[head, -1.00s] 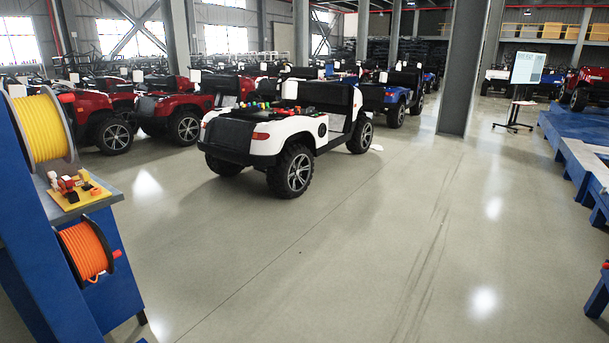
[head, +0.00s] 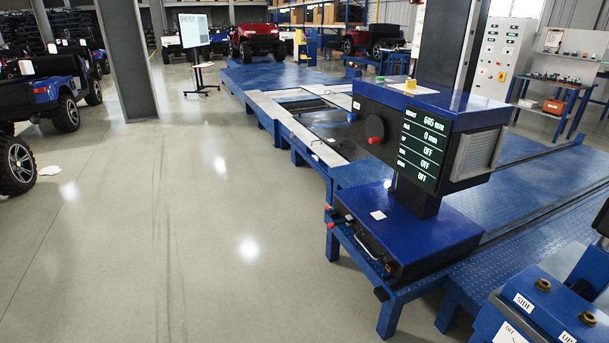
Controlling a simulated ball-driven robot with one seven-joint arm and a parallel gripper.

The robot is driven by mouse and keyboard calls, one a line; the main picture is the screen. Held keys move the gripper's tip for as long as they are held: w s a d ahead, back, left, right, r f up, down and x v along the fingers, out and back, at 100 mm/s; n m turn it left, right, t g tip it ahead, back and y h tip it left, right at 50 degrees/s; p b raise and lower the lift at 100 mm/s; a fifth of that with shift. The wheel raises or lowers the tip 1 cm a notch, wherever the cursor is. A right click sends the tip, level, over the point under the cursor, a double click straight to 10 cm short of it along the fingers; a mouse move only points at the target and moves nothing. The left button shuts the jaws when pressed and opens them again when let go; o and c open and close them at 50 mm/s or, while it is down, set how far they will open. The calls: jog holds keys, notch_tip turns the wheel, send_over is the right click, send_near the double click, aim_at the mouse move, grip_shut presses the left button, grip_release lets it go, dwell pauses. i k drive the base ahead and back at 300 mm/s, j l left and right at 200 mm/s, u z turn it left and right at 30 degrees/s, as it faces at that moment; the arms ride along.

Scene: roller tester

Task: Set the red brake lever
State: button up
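I cannot pick out a red brake lever for certain. A blue machine head (head: 430,105) with a lit display (head: 422,150) stands on the blue platform. My gripper is not in view.
The blue platform (head: 520,215) runs from the right foreground to the back, with a recessed bay and raised edges. Clear grey floor (head: 180,240) lies to its left. A grey column (head: 128,60) and parked vehicles stand at the left; a screen stand (head: 195,45) is behind.

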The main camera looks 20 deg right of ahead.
aim_at(331, 226)
jog(key=i+z, duration=0.5)
jog(key=i, duration=0.4)
jog(key=i+j+z, duration=0.1)
jog(key=i, duration=1.3)
